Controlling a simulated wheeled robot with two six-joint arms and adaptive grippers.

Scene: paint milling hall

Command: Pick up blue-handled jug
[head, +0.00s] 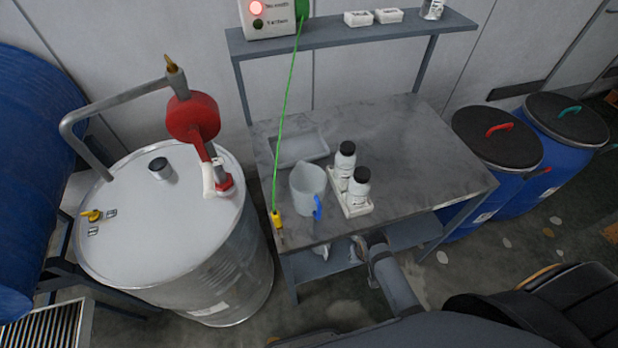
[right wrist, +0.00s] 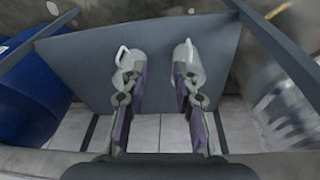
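The blue-handled jug (head: 306,187) is a pale open jug standing upright near the front edge of the grey metal table (head: 420,180). Its blue handle (head: 318,206) faces the front right. My right gripper (head: 364,246) is low at the table's front edge, below the tabletop and apart from the jug, partly hidden. In the right wrist view my right gripper (right wrist: 159,82) is open with nothing visible between its fingers. The jug is not recognisable there. My left gripper is not in view.
Two black-capped white bottles stand in a white tray (head: 357,211) right of the jug; an empty shallow tray (head: 300,150) lies behind it. A green cable (head: 285,110) hangs left. A steel drum (head: 190,260) stands left.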

